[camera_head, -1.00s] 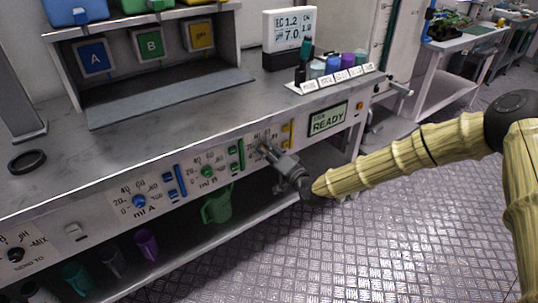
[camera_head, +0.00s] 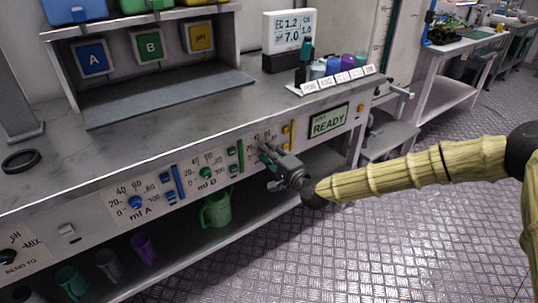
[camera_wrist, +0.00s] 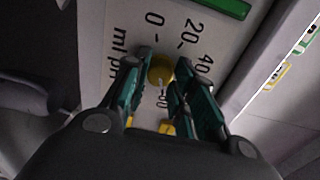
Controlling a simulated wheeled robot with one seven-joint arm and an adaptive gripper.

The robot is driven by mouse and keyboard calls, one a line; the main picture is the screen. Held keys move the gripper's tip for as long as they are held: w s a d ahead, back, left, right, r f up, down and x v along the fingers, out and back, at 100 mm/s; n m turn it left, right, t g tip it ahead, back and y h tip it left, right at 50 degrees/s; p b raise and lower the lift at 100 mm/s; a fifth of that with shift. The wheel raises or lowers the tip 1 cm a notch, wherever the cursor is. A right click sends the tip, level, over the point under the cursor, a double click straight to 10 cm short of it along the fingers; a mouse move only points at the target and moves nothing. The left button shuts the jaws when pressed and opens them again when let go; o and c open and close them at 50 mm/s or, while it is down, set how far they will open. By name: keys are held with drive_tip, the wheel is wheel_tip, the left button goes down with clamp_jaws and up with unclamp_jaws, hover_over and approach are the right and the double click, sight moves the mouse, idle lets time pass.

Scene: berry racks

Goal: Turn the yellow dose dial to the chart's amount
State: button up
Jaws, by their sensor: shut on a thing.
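The yellow dose dial (camera_wrist: 159,72) sits on a white panel marked "ml pH" with a scale reading 0, 20, 40 and beyond. In the wrist view my gripper (camera_wrist: 164,64) has its teal fingers on either side of the dial, shut on it. A pale pointer line shows on the dial, but its exact reading is unclear. In the head view my gripper (camera_head: 267,155) is at the bench front and hides the dial. No dosing chart can be made out; a white display (camera_head: 289,35) reads EC 1.2 and pH 7.0.
A blue dial (camera_head: 136,202) and a green dial (camera_head: 205,171) sit left on the same front. A screen (camera_head: 328,120) reads READY. A green jug (camera_head: 217,208) and several cups stand on the lower shelf. The floor (camera_head: 400,240) at right is clear.

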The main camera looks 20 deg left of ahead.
drive_tip(key=o, duration=1.1)
drive_tip(key=shift+c, duration=0.2)
drive_tip(key=shift+d, duration=0.1)
drive_tip(key=v, duration=1.1)
drive_tip(key=shift+s+d, duration=0.3)
